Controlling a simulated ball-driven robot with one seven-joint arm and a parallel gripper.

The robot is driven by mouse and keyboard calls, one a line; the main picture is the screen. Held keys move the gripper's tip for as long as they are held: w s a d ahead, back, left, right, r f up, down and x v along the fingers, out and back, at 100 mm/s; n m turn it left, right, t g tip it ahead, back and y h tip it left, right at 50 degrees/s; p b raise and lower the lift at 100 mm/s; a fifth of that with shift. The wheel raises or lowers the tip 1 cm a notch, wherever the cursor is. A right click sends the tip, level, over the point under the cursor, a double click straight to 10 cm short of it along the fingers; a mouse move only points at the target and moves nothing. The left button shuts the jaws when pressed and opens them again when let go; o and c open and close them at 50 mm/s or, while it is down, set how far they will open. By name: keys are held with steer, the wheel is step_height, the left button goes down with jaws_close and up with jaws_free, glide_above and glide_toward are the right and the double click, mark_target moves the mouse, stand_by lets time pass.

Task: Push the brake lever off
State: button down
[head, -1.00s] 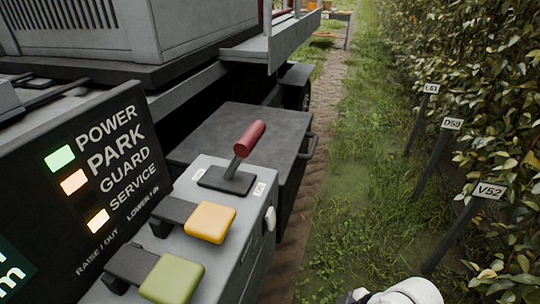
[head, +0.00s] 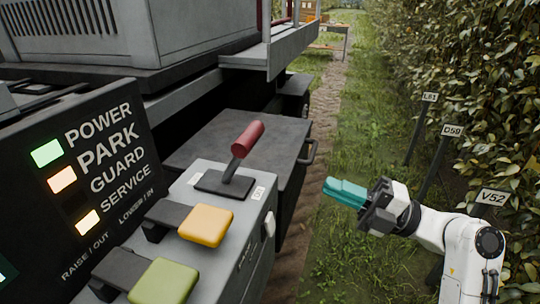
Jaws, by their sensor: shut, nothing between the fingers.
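The brake lever (head: 247,141) has a red cylindrical grip on a short grey stem. It rises from a dark plate (head: 222,184) on top of the grey console (head: 262,203) and leans up and to the right. My gripper (head: 330,187) has teal fingers, shut and empty. It is in the air to the right of the console, right of and lower in the picture than the lever, and apart from it. Its fingers point left. Small labels sit beside the lever's plate, too small to read surely. On the black panel (head: 115,225) the POWER, PARK and SERVICE lights are lit; GUARD is dark.
A yellow pedal-like pad (head: 206,226) and a green one (head: 164,281) stand on the console in front of the lever. A dark box (head: 225,135) is behind it. Marker posts such as V52 (head: 492,197) and a hedge line the right. The grass strip between is open.

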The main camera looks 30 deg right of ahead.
mark_target(254, 144)
steer(key=shift+s+d+r+n+y, duration=0.1)
steer(key=shift+d+r+n+y, duration=0.25)
steer(key=shift+r, duration=0.25)
steer(key=shift+a, duration=0.2)
steer(key=p+x, duration=0.6)
steer(key=x, duration=0.7)
steer(key=shift+d, duration=0.1)
steer(key=shift+w+a, duration=0.35)
steer(key=shift+w, duration=0.1)
steer(key=shift+w, duration=0.1)
